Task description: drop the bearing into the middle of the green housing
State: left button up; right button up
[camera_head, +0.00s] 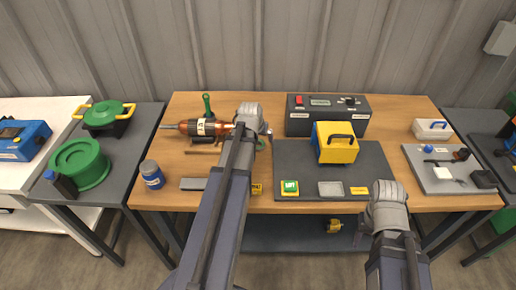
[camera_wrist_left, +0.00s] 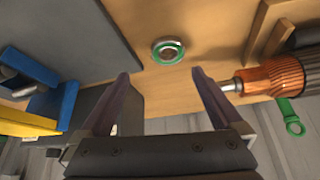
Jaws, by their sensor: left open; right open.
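The green housing (camera_wrist_left: 157,57) is a small round ring on the wooden table top, ahead of my left fingertips in the left wrist view. In the head view the housing (camera_head: 261,146) is partly hidden by my left arm. A silver ring that looks like the bearing (camera_wrist_left: 168,43) shows within its green rim; I cannot tell whether it sits flat or tilted. My left gripper (camera_wrist_left: 160,75) is open with nothing between its fingers, apart from the ring. My right gripper (camera_head: 360,233) is open near the table's front edge, far from the housing, its fingers barely visible.
An orange motor-like rotor (camera_head: 205,127) lies left of the housing. A dark grey mat (camera_head: 355,173) to the right bears a yellow case (camera_head: 336,147) and a green button box (camera_head: 290,187). A black instrument box (camera_head: 327,122) stands behind. Bare wood lies around the housing.

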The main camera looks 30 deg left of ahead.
aim_at(258, 146)
pick_arm(q)
jog(key=shift+w+a+f+b, duration=0.3)
jog(key=shift+a+f+b, duration=0.3)
jog(key=shift+f+b, duration=0.05)
jog(key=shift+w+a+f+b, duration=0.3)
jog(key=shift+a+f+b, duration=0.25)
jog(key=shift+f+b, duration=0.4)
jog(key=shift+b, duration=0.05)
jog(key=b+x, duration=0.4)
jog(key=shift+s+d+f, duration=0.1)
jog(key=shift+d+f, duration=0.1)
jog(key=shift+f, duration=0.2)
jog(key=shift+r, duration=0.1)
